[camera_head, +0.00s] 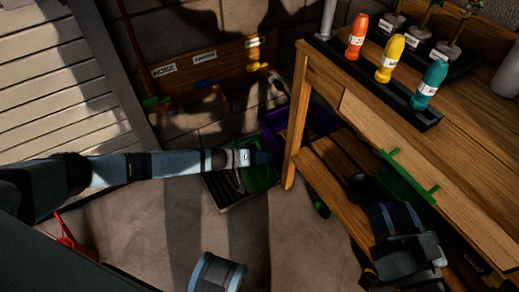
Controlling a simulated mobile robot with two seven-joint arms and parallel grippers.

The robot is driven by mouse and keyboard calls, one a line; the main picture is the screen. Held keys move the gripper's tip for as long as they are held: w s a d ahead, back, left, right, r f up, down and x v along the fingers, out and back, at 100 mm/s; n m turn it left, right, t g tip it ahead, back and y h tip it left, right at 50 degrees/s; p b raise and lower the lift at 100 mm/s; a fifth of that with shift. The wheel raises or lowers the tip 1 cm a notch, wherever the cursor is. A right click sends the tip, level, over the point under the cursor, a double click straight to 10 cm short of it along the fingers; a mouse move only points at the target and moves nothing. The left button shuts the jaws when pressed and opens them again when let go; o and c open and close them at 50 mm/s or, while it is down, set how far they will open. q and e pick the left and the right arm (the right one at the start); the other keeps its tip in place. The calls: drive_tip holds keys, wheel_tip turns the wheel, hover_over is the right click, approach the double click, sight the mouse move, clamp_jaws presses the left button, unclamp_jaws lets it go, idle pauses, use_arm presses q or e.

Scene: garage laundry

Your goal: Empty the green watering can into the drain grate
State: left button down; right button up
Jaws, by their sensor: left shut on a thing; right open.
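My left gripper (258,158) reaches in from the left and is shut at the top of the green watering can (261,178). The can is partly hidden by the gripper and is dark in shadow. The drain grate (236,198), a dark slatted panel in the floor, shows just below and left of the can. The can overlaps it in the picture; whether it touches it, how far it tilts, and whether water runs out, I cannot tell. My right gripper (402,240) is open in front of the wooden bench at the lower right, away from the can.
The wooden bench (462,150) fills the right, with orange (356,38), yellow (390,58) and teal (430,84) bottles on a black tray. A purple bin (270,122) stands by its leg. A labelled wooden board (215,68) is at the wall.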

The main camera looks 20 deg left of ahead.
sight(269, 185)
use_arm(q)
drive_tip(key=s+d+f+m+b, duration=0.1)
drive_tip(key=s+d+f+m+y+b, duration=0.1)
drive_tip(key=f+b, duration=0.1)
drive_tip(key=d+f+m+b, duration=0.1)
drive_tip(key=shift+s+d+f+t+y+b, duration=0.2)
drive_tip(key=shift+s+d+t+y+b, duration=0.1)
drive_tip(key=shift+s+t+y+b, duration=0.1)
drive_tip(key=shift+f+m, duration=0.1)
drive_tip(key=shift+m, duration=0.2)
wheel_tip(269, 185, down, 2)
drive_tip(key=shift+m+t+y, duration=0.3)
drive_tip(key=shift+m+y, duration=0.4)
drive_tip(key=shift+w+a+f+m+b, duration=0.1)
drive_tip(key=shift+f+m+b, duration=0.3)
drive_tip(key=shift+f, duration=0.3)
drive_tip(key=shift+f+m+t+y, duration=0.25)
drive_tip(key=shift+m+t+y, duration=0.05)
use_arm(e)
drive_tip(key=f, duration=0.1)
drive_tip(key=w+f+n, duration=0.1)
drive_tip(key=f, duration=0.1)
drive_tip(key=f+n+g, duration=0.1)
drive_tip(key=shift+w+d+f, duration=0.2)
drive_tip(key=shift+w+f, duration=0.05)
